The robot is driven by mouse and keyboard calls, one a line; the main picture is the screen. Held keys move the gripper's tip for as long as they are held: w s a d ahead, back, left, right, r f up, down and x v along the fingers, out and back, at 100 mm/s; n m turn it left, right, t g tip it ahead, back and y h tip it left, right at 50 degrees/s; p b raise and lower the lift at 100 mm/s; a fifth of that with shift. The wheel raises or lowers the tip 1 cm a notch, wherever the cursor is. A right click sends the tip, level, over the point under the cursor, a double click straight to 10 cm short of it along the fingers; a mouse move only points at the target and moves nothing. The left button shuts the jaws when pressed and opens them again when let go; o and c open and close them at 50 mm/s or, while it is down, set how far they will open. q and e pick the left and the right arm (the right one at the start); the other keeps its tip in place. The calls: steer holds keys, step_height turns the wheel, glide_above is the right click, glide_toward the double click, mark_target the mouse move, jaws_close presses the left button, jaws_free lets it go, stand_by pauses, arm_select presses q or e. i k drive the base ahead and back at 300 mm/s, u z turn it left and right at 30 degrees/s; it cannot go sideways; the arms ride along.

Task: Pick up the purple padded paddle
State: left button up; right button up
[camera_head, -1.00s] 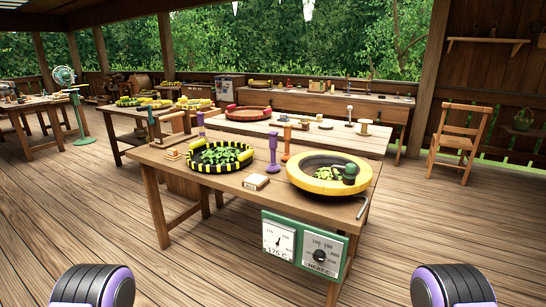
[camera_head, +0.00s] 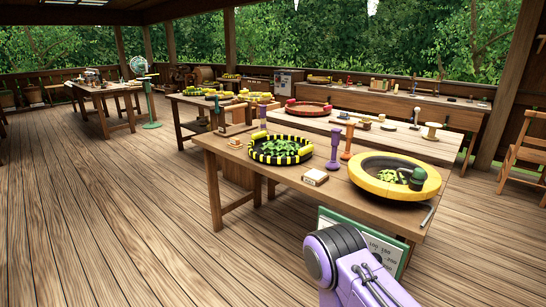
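A purple padded paddle (camera_head: 334,152) stands upright on the near wooden table, between the black-and-yellow basket of leaves and the yellow-rimmed pan. A second purple upright piece (camera_head: 262,115) stands farther back, behind the basket; it is small and partly hidden. An orange upright paddle (camera_head: 347,140) is right beside the first purple one. Neither of my grippers shows in the view. A purple and black link of my own arm fills the lower right, in front of the table's front edge, apart from the paddle.
Open floor lies left.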

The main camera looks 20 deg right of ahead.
mark_target(333, 165)
steer(key=u, duration=0.1)
steer(key=i, duration=2.7)
steer(key=z, duration=2.2)
